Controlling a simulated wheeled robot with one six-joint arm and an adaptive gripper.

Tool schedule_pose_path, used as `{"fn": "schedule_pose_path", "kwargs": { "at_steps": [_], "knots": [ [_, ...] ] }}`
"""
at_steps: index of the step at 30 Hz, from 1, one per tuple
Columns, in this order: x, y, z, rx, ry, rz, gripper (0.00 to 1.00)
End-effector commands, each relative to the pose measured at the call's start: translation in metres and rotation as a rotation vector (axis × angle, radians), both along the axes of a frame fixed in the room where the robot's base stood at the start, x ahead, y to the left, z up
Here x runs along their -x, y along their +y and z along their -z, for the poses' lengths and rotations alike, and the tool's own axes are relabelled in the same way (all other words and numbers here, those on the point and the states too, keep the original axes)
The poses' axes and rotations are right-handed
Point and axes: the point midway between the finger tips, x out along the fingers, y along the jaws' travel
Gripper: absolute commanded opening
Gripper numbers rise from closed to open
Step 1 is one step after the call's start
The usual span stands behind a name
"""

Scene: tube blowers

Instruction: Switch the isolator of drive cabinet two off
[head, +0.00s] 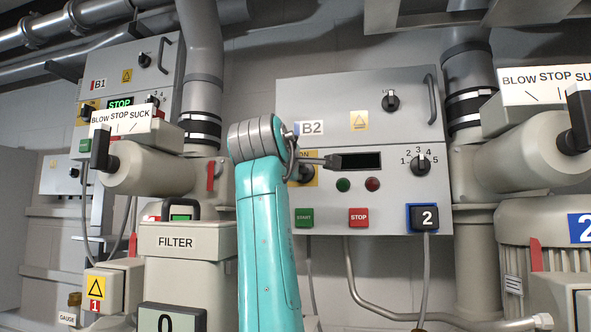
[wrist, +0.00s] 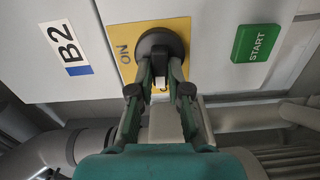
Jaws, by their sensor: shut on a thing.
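Drive cabinet two is the grey box labelled B2 (head: 300,90), in the middle of the head view. Its isolator is a round black knob (wrist: 160,42) on a yellow plate (wrist: 178,28) marked ON; the plate also shows, partly covered by my arm, in the head view (head: 311,181). My gripper (wrist: 160,75) is in front of the plate in the wrist view, its two fingers closed on the knob from below. The cabinet's display (head: 362,161) is dark.
A green START button (wrist: 256,43) is right of the plate, and a red STOP button (head: 358,217) is further right. Cabinet B1 (head: 115,70), with a lit STOP display, is at the left. Valve bodies (head: 150,170) and pipes flank the cabinet.

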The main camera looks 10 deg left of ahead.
Motion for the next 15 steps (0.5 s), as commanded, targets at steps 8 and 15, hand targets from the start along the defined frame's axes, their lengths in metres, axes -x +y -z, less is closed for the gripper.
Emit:
{"fn": "schedule_pose_path", "kwargs": {
  "at_steps": [8,15],
  "knots": [
    [0.0,0.001,0.0014,0.066,0.003,-0.002,0.0],
    [0.0,0.0011,0.0017,0.075,0.004,-0.002,0.0]
  ]
}}
